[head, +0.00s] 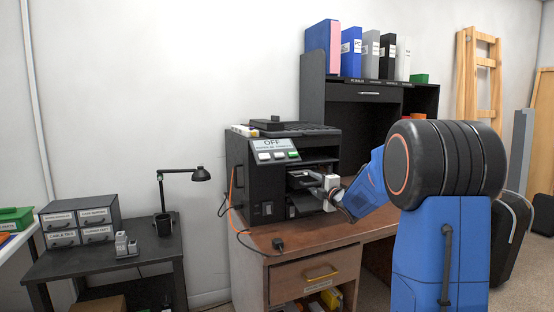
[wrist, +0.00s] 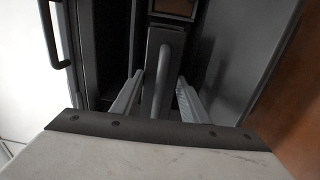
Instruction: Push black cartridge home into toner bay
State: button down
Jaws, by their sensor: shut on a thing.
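The black printer (head: 258,172) stands on the wooden desk, with its front bay (head: 303,172) open; its panel reads OFF. My gripper (head: 318,186) reaches in from the right at the bay's mouth. In the wrist view my gripper (wrist: 160,76) has its two pale fingers on either side of a grey loop handle (wrist: 163,85) on the dark cartridge (wrist: 157,36), shut on it. The cartridge sits between dark bay walls. How deep it sits is hidden by the gripper and the printer's front.
A shelf unit (head: 312,95) with binders stands behind. A side table (head: 150,243) with a lamp (head: 200,174) and drawer box (head: 80,221) is at left.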

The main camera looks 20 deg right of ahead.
jog(key=shift+w+a, duration=0.1)
jog(key=shift+w, duration=2.75)
jog(key=c, duration=1)
grip_release()
jog(key=shift+r, duration=0.1)
jog(key=shift+o, duration=0.6)
jog(key=shift+f, duration=0.5)
jog(key=shift+s, duration=0.15)
jog(key=shift+s+f, duration=0.2)
jog(key=shift+s, duration=1.75)
jog(key=shift+s+r, duration=0.1)
jog(key=shift+s, duration=1.85)
